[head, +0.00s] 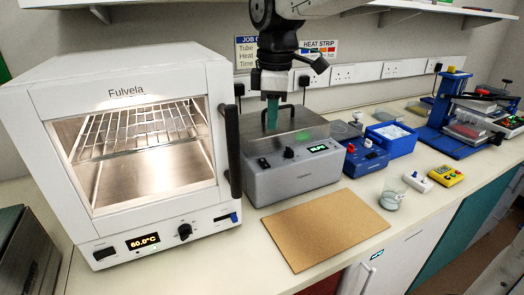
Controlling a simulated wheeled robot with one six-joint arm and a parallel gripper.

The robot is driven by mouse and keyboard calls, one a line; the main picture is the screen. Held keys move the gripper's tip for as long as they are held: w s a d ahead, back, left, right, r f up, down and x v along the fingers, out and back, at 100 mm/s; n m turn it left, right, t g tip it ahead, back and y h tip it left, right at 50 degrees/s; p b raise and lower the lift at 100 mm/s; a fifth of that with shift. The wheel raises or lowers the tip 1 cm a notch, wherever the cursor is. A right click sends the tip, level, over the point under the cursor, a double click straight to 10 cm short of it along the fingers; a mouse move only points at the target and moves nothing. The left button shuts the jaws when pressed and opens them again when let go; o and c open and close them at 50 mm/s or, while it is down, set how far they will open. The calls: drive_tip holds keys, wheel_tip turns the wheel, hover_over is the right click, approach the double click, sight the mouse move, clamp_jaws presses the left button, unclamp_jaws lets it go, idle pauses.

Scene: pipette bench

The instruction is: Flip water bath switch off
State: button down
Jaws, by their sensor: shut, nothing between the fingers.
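The water bath (290,183) is a grey box with a metal lid, standing right of the white oven. Its front panel has a lit green display (318,149), a black knob (289,153) and a small black switch (263,163) at the left. Which way the switch is tipped is too small to tell. My gripper (272,126) points down with its teal fingers shut and empty. In the picture it overlaps the lid, above and slightly right of the switch. I cannot tell its exact height over the lid.
The white oven (120,65) stands at the left, with its black handle (233,150) close beside the bath. A brown board (325,228) lies in front. A blue device (365,160), a blue tray (391,139) and a glass beaker (392,197) stand to the right.

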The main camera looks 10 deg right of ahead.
sight(261, 160)
drive_tip(key=w+r+n, duration=0.1)
drive_tip(key=n, duration=0.1)
drive_tip(key=r+n, duration=0.1)
drive_tip(key=n, duration=0.1)
drive_tip(key=w+r+n, duration=0.1)
drive_tip(key=shift+w+a+n+t, duration=0.3)
drive_tip(key=shift+w+a+n, duration=0.05)
drive_tip(key=shift+a+n, duration=0.05)
drive_tip(key=f, duration=0.4)
drive_tip(key=w+f, duration=0.1)
drive_tip(key=f, duration=0.9)
drive_tip(key=shift+w+a, duration=0.15)
drive_tip(key=shift+w, duration=0.15)
